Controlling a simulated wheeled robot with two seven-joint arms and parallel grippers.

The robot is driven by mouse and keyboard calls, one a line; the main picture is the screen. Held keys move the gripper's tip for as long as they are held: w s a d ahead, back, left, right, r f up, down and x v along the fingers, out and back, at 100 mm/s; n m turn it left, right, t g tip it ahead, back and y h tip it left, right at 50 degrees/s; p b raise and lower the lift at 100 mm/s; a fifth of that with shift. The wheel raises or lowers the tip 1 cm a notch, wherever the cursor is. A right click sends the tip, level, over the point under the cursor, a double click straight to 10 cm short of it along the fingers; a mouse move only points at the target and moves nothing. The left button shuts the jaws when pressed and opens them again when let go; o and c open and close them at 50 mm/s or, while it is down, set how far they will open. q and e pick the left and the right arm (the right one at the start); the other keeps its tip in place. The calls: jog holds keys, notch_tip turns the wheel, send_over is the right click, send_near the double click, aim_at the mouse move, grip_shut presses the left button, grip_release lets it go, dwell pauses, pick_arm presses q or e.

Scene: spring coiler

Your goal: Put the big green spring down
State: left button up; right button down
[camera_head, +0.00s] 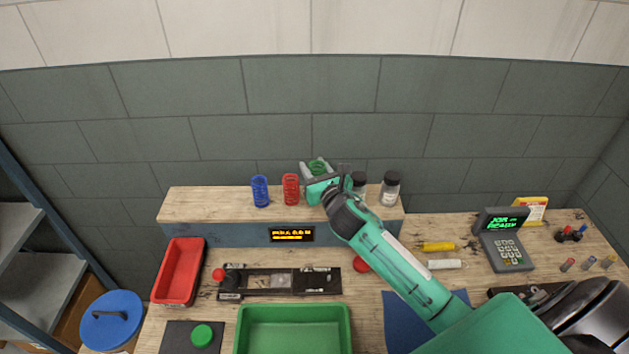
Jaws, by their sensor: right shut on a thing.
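The big green spring (317,165) shows at the tip of my right gripper (318,176), above the raised wooden shelf (220,203) at the back of the bench. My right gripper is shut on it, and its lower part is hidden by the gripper. I cannot tell whether the spring touches the shelf. A blue spring (260,191) and a red spring (291,189) stand upright on the shelf just left of the gripper. My left gripper is not in view.
Two dark-lidded jars (390,188) stand right of the gripper, one partly behind my arm. Below the shelf are a display (291,234), a black coiler device (260,281), a red tray (179,271) and a green tray (294,309). A keypad terminal (506,250) stands right.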

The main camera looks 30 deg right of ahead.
jog(key=shift+f, duration=2.35)
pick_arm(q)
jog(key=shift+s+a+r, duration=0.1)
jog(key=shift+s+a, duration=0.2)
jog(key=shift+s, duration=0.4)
pick_arm(e)
jog(key=shift+f, duration=0.1)
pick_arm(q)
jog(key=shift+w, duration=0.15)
pick_arm(e)
jog(key=shift+f, duration=0.1)
jog(key=shift+f, duration=0.15)
jog(key=c, duration=1.2)
grip_release()
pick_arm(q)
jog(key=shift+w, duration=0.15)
